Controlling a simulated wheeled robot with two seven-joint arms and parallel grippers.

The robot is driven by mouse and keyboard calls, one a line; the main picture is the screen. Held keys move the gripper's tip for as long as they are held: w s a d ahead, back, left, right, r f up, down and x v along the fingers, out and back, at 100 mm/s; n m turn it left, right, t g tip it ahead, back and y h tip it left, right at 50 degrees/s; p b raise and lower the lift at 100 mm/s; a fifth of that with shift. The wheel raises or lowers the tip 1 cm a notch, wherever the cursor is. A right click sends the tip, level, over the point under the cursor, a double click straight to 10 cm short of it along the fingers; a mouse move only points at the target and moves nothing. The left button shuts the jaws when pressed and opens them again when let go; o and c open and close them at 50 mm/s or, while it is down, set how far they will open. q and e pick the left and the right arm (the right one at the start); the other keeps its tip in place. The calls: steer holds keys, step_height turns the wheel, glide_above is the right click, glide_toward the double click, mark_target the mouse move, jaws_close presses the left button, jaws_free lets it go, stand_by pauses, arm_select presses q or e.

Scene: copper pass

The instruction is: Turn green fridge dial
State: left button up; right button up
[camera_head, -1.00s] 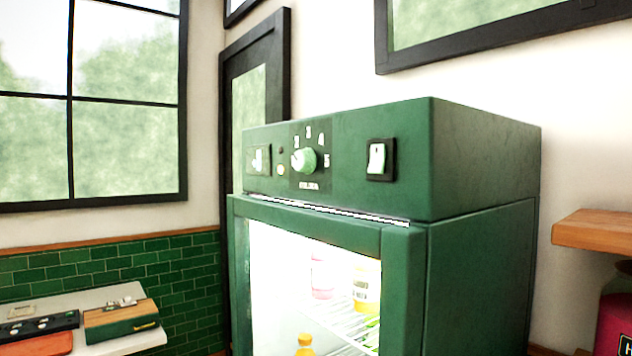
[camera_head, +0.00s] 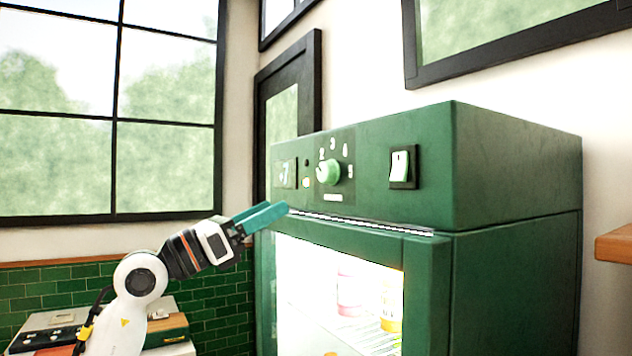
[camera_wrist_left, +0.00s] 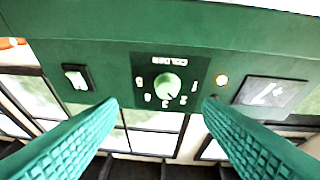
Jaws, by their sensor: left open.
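The green fridge (camera_head: 500,200) has a round light-green dial (camera_head: 328,172) on its top front panel, with numbers arced around it. The dial also shows in the left wrist view (camera_wrist_left: 167,85), upside down, between and beyond my fingertips. My left gripper (camera_head: 265,215) is in front of the fridge, below and left of the dial, with teal fingers apart from it. In the left wrist view the two ribbed fingers (camera_wrist_left: 160,102) are spread with nothing between them. My right gripper is in neither view.
A white rocker switch (camera_head: 402,166) is right of the dial, and a small display (camera_head: 284,174) is left of it. The lit glass door below shows bottles (camera_head: 350,290) inside. A wooden shelf (camera_head: 615,245) juts in at the right. A counter with boxes (camera_head: 165,330) is at the lower left.

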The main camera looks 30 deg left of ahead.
mark_target(322, 175)
arm_select(q)
steer(key=shift+y, duration=0.6)
steer(key=p+x, duration=0.1)
steer(key=x, duration=0.2)
steer(key=r+p+x, duration=0.1)
steer(key=p+x, duration=0.1)
steer(key=x, duration=0.2)
steer(key=a+p+x, duration=0.1)
steer(key=x, duration=0.2)
steer(key=shift+w+d+r+p, duration=0.2)
steer(key=shift+r+p, duration=0.15)
steer(key=shift+r, duration=0.05)
steer(key=shift+w+d+r, duration=0.1)
steer(key=shift+w+d, duration=0.1)
steer(key=shift+w, duration=0.15)
steer(key=c, duration=1)
steer(key=shift+o, duration=0.2)
